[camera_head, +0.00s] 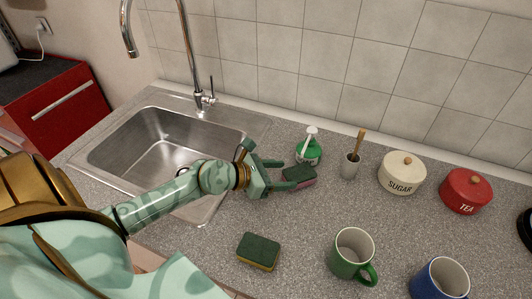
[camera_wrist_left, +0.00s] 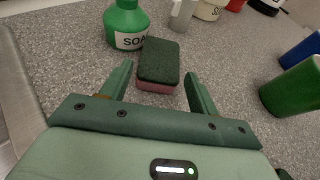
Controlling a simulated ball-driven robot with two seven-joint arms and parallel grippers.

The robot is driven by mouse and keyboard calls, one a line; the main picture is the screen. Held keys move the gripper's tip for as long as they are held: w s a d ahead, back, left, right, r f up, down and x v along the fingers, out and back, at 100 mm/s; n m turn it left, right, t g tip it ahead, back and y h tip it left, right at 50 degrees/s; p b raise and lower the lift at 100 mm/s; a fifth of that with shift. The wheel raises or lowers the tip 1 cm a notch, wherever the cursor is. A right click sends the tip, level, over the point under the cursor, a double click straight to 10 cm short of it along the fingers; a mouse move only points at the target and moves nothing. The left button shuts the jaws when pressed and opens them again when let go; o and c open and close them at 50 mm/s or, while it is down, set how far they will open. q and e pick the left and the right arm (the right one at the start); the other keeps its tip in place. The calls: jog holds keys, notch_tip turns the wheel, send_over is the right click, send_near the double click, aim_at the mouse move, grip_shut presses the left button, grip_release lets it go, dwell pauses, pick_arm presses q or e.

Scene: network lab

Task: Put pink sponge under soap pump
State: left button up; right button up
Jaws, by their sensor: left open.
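The pink sponge (camera_head: 301,178) has a dark green top and a pink lower layer. It lies on the counter close in front of the green soap pump (camera_head: 310,150), which stands upright with a white nozzle. In the left wrist view the sponge (camera_wrist_left: 157,66) lies just ahead of and partly between my left gripper's fingertips, with the soap pump (camera_wrist_left: 127,24) just beyond it to the left. My left gripper (camera_head: 282,174) is open around the near end of the sponge; finger contact is not visible. My right gripper is not in view.
A yellow sponge (camera_head: 259,251) lies nearer on the counter. Green (camera_head: 351,256) and blue (camera_head: 440,279) mugs stand at the front right. A brush holder (camera_head: 349,168), sugar jar (camera_head: 401,174) and tea jar (camera_head: 466,191) stand right of the pump. The sink (camera_head: 165,148) is left.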

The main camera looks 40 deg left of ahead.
pick_arm(q)
jog(key=v, duration=0.5)
jog(key=shift+s+a+r, duration=0.15)
jog(key=shift+s, duration=0.2)
dwell(1.0)
